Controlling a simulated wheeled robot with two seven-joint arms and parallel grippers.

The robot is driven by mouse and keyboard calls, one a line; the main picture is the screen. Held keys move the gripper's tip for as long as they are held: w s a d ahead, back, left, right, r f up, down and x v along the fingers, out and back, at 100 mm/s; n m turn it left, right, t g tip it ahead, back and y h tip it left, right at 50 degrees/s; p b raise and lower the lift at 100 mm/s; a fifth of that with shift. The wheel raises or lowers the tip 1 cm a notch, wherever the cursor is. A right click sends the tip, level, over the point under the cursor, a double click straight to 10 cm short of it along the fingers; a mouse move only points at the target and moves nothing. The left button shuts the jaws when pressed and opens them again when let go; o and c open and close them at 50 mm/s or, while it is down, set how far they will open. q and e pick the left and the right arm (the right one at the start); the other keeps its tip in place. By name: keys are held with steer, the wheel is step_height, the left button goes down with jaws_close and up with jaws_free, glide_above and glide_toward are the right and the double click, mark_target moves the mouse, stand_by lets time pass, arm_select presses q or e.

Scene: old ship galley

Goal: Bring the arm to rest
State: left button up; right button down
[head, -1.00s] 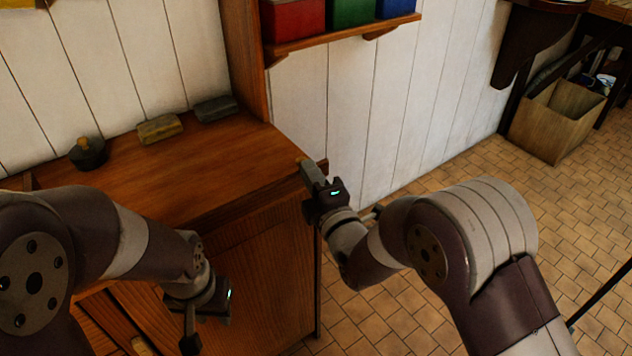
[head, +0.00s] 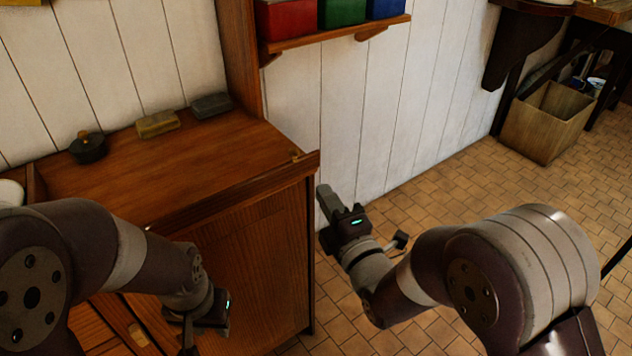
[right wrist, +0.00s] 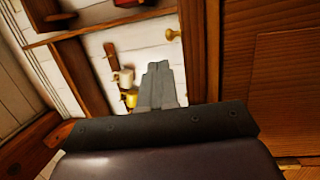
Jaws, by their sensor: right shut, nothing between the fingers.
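My right gripper (head: 326,200) is shut and empty in the head view. It hangs beside the right edge of the wooden cabinet (head: 262,245), in front of the white plank wall, apart from the cabinet top. Its closed fingers also show in the right wrist view (right wrist: 158,80). My left gripper (head: 190,345) is low at the left, in front of the cabinet front. Its fingertips run toward the bottom edge of the head view, so its opening cannot be made out.
A dark round pot (head: 88,148), a tan block (head: 157,124) and a grey block (head: 211,105) stand along the cabinet's back. A shelf (head: 340,37) holds red, green and blue boxes. A wooden crate (head: 545,125) stands at the right. Tiled floor between is clear.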

steer(key=s+d+f+m+g+h, duration=0.3)
steer(key=s+d+f+m+g, duration=0.25)
steer(key=f+m, duration=0.25)
steer(key=s+d+f+m+g+h, duration=0.4)
steer(key=s+f+m+g, duration=0.2)
steer(key=f+m, duration=0.15)
steer(key=s+d+r+m+g+h, duration=0.1)
steer(key=s+d+r+m+g, duration=0.1)
steer(key=s+d+m+g, duration=0.4)
step_height(320, 180, up, 17)
steer(key=d+t+p, duration=0.1)
steer(key=p, duration=1.5)
steer(key=shift+w+m+p, duration=0.15)
steer(key=shift+m+p, duration=0.2)
steer(key=shift+m, duration=0.1)
steer(key=shift+f, duration=0.1)
